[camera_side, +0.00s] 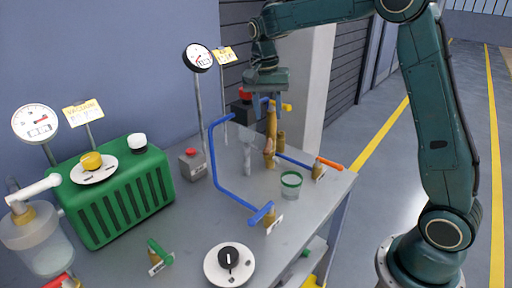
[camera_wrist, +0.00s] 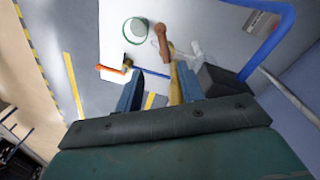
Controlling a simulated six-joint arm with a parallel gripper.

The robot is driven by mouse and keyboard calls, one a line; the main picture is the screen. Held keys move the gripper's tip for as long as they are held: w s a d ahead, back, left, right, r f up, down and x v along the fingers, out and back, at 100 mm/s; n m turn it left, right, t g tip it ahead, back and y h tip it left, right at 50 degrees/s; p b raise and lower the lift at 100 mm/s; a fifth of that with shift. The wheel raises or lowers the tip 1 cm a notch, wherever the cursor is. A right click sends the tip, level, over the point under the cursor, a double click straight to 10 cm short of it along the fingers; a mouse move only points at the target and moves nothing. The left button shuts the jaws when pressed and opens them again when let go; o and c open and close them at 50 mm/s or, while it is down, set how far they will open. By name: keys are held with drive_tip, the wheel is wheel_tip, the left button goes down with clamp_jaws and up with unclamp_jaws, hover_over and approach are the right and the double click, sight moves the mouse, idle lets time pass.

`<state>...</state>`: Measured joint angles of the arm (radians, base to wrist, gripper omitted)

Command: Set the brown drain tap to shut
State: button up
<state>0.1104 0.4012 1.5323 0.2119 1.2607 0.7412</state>
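The brown drain tap (camera_side: 268,155) is near the back right of the grey bench, its brown handle beside a tan upright part (camera_side: 271,124). In the wrist view the brown handle (camera_wrist: 162,42) lies beyond my fingertips, pointing up the picture and slightly left. My gripper (camera_side: 266,108) is above the tap, pointing down. Its two blue-grey fingers (camera_wrist: 158,88) are apart. A yellow-tan part (camera_wrist: 178,82) shows beside the right finger; I cannot tell whether they touch. The tap's lower body is partly hidden.
A green-rimmed glass (camera_side: 291,184) and an orange-handled tap (camera_side: 328,164) stand close by. A blue pipe (camera_side: 215,160) rises left of the gripper. A dark box with a red top (camera_side: 245,102) and a yellow handle (camera_side: 287,107) are behind.

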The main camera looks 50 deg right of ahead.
sight(268, 146)
drive_tip(key=s+r+t, duration=0.1)
drive_tip(key=s+r+t+y, duration=0.1)
drive_tip(key=r, duration=0.1)
drive_tip(key=s+r, duration=0.1)
drive_tip(key=shift+s+d+r+t+y, duration=0.15)
drive_tip(key=shift+s+d+t+y, duration=0.15)
drive_tip(key=shift+d+t, duration=0.1)
drive_tip(key=f, duration=0.4)
drive_tip(key=w+a+f, duration=0.1)
drive_tip(key=f, duration=0.4)
drive_tip(key=w+f, duration=0.1)
drive_tip(key=f, duration=0.3)
drive_tip(key=shift+w+a+f, duration=0.2)
drive_tip(key=shift+f, duration=0.1)
clamp_jaws()
